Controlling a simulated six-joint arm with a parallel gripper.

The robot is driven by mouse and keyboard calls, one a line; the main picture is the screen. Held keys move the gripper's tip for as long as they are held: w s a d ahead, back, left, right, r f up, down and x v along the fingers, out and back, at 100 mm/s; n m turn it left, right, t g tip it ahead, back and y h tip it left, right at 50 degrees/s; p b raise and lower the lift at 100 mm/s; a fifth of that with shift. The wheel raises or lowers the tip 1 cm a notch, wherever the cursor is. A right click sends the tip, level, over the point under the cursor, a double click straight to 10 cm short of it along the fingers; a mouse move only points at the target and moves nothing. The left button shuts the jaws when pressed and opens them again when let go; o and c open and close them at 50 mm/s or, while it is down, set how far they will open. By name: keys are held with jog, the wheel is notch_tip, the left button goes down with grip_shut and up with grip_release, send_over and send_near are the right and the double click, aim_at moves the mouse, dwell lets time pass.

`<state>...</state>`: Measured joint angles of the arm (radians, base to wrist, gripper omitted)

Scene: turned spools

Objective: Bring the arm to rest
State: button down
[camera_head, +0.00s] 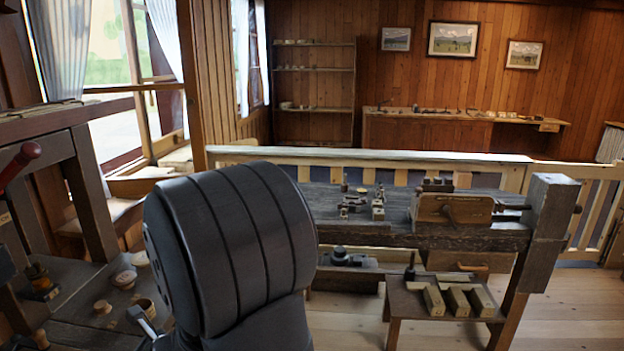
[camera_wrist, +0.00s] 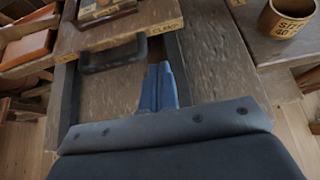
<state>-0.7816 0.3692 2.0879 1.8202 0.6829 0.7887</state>
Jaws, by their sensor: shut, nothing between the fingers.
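My gripper (camera_wrist: 158,82) shows in the wrist view as two blue fingers pressed together and empty. It points over a grey-brown wooden surface (camera_wrist: 215,60), just below a black handle (camera_wrist: 112,62) and a board labelled "CLAMP" (camera_wrist: 125,32). The fingers look apart from the handle; I cannot tell their height above the wood. In the head view my large dark grey arm link fills the lower middle, and my fingers cannot be made out there.
In the head view, small turned pieces (camera_head: 124,279) lie on the left bench. A red-handled tool (camera_head: 18,163) rises at far left. A workbench (camera_head: 450,238) stands right of my arm.

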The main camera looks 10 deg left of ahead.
jog(key=x, duration=0.2)
jog(key=r+x, duration=0.1)
jog(key=x, duration=0.4)
jog(key=shift+a+r, duration=0.1)
jog(key=shift+a, duration=0.8)
jog(key=c, duration=0.9)
grip_release()
jog(key=o, duration=0.9)
notch_tip(320, 180, up, 7)
jog(key=y, duration=0.1)
jog(key=shift+s+f, duration=0.2)
jog(key=shift+s, duration=0.05)
jog(key=s+d+r+y, duration=0.2)
jog(key=d+r, duration=0.1)
jog(key=r, duration=0.7)
jog(key=s+d+r+y, duration=0.2)
jog(key=s+d+r, duration=0.1)
jog(key=r, duration=0.7)
jog(key=s+d+r+y, duration=0.1)
jog(key=s+d+r, duration=0.15)
jog(key=r, duration=0.75)
jog(key=a, duration=0.9)
jog(key=shift+w+a, duration=0.15)
jog(key=shift+a, duration=0.2)
